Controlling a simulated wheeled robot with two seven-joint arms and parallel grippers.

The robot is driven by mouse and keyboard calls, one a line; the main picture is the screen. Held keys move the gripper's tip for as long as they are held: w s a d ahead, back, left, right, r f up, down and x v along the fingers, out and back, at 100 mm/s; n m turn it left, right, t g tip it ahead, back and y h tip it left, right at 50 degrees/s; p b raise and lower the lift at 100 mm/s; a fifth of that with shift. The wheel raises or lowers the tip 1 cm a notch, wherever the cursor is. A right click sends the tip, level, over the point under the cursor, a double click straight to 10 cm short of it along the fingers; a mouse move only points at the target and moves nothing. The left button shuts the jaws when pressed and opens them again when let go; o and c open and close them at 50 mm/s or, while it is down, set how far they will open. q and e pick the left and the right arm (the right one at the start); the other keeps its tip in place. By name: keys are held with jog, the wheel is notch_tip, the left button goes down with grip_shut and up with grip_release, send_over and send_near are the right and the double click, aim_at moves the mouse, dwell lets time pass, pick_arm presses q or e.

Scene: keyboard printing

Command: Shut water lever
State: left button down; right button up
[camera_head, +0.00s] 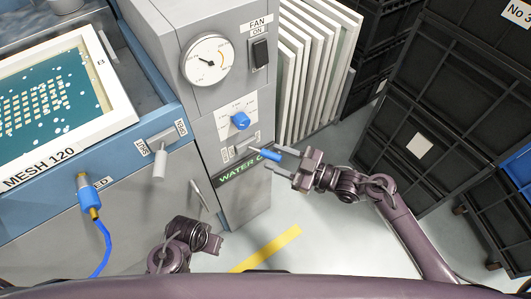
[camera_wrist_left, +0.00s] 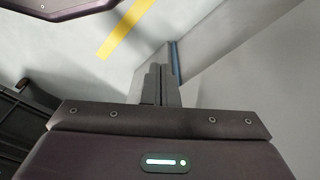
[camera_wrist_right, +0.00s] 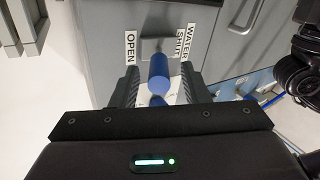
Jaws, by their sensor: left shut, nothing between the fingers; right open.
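My left gripper (camera_wrist_left: 161,72) is shut and empty, low near the cabinet's base.
A pressure gauge (camera_head: 209,61), a FAN switch (camera_head: 260,51) and a blue knob (camera_head: 240,121) are above the lever. A white-knobbed lever (camera_head: 159,163) and a blue hose (camera_head: 103,245) are left. White frames (camera_head: 308,70) and black crates (camera_head: 425,145) stand right.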

aim_at(263, 153)
jog(key=x, duration=0.4)
jog(key=shift+w, duration=0.1)
grip_shut()
